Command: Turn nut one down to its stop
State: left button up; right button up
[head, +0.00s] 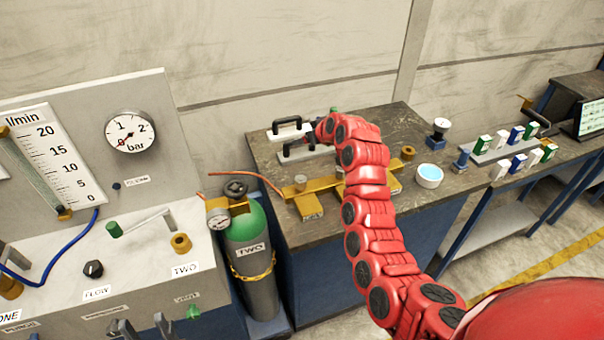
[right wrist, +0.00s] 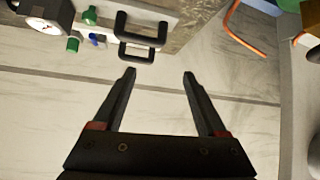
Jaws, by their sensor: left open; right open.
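No nut readable as nut one shows. A label ONE (head: 8,316) is cut by the left edge, with a brass fitting (head: 11,288) above it. Another brass fitting (head: 181,243) stands above a label TWO. A brass assembly (head: 312,190) lies on the dark bench, partly behind my right arm. My left gripper (head: 142,326) is open at the bottom edge, its dark fingertips in front of the grey panel. My right gripper (right wrist: 159,74) is open and empty, its tips near two black handles (right wrist: 140,28); in the head view my red arm hides it.
A gas cylinder (head: 250,262) with a green top stands between the panel and the bench (head: 262,160). A copper pipe (head: 240,176) runs there. The wall is behind.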

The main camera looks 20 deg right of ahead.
jog(key=s+r+n+g+p, duration=0.1)
jog(key=s+r+n+g, duration=0.25)
jog(key=s+g, duration=0.45)
jog(key=t+b, duration=0.2)
jog(key=b, duration=0.2)
send_near(302, 179)
jog(key=p+x, duration=0.3)
jog(key=x, duration=0.4)
jog(key=shift+a+f, duration=0.1)
jog(key=shift+f, duration=0.05)
jog(key=shift+p+x, duration=0.45)
jog(key=shift+x, duration=0.7)
grip_shut()
